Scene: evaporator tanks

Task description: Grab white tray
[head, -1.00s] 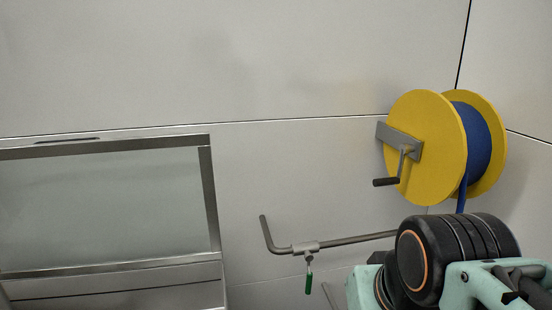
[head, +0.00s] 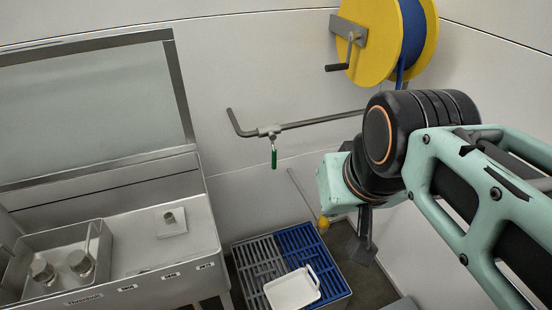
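The white tray (head: 291,291) is a shallow rectangular tray with a handle at its right end. It lies on a crate-like stand with a grey and blue slatted top (head: 262,258), low on the floor at the bottom centre. My arm comes in from the right, above and to the right of the tray. My gripper (head: 362,246) shows only as a dark part below the arm's mint-green end, apart from the tray. Its fingers are not clear enough to tell open from shut.
A metal counter (head: 140,240) with a bin (head: 62,262) holding metal containers stands at the left. A pipe with a green-handled valve (head: 274,157) juts from the wall above the stand. A yellow hose reel (head: 366,40) hangs at upper right.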

